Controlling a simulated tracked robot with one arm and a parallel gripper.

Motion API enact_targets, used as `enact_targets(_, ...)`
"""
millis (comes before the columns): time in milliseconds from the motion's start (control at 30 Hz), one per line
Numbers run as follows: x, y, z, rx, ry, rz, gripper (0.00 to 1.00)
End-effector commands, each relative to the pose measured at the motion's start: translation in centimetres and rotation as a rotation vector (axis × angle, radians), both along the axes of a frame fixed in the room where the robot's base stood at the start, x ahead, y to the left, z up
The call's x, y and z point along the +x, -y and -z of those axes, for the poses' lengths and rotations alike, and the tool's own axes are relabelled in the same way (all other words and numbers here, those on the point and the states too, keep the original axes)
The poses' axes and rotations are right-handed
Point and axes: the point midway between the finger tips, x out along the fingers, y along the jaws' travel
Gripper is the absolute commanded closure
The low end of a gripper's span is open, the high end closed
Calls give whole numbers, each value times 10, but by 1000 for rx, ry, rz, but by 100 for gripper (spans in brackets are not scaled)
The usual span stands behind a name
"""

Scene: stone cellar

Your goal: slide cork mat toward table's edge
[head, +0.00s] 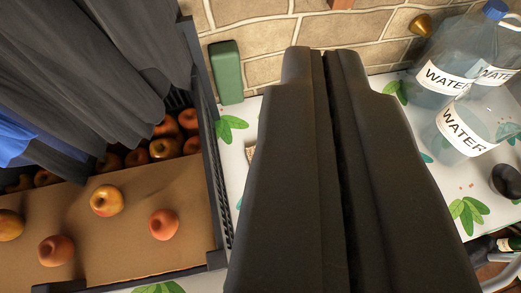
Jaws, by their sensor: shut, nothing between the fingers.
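My gripper (322,52) is shut and empty. Its dark fingers fill the middle of the head view and point toward the stone wall. A small tan, speckled sliver, probably the cork mat (251,153), shows at the left edge of my gripper on the leaf-patterned tabletop (240,118). The rest of it is hidden behind my gripper. I cannot tell whether my fingers touch it.
A dark crate (212,170) with apples and cardboard stands at the left, under hanging dark cloth (130,50). A green block (226,72) stands by the wall. Water bottles (445,75) and a black round object (506,180) are at the right.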

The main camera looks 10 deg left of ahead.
Motion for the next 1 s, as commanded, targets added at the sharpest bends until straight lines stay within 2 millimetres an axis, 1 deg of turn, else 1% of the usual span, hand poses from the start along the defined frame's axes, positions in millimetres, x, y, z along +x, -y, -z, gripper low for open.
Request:
enact_targets(33,16,-1,16,-4,-26,-8,100)
enact_targets(167,50,-6,49,-20,-76,-31,100)
enact_targets(200,60,-8,60,-23,-92,-38,100)
enact_targets(267,74,-10,76,-29,-114,-50,100)
enact_targets(300,84,-11,88,-32,-131,-57,100)
enact_targets(367,98,-14,106,-38,-154,-69,100)
enact_targets(500,128,-19,151,-50,-210,-96,100)
enact_targets(567,140,-21,170,-53,-232,-108,100)
enact_targets(600,148,-23,184,-57,-249,-116,100)
enact_targets(667,159,-25,203,-59,-268,-128,100)
enact_targets(700,167,-26,217,-61,-283,-136,100)
enact_targets(767,177,-29,238,-66,-306,-149,100)
enact_targets(900,198,-34,288,-69,-357,-178,100)
enact_targets(967,205,-36,310,-71,-378,-190,100)
enact_targets(1000,210,-38,326,-71,-395,-199,100)
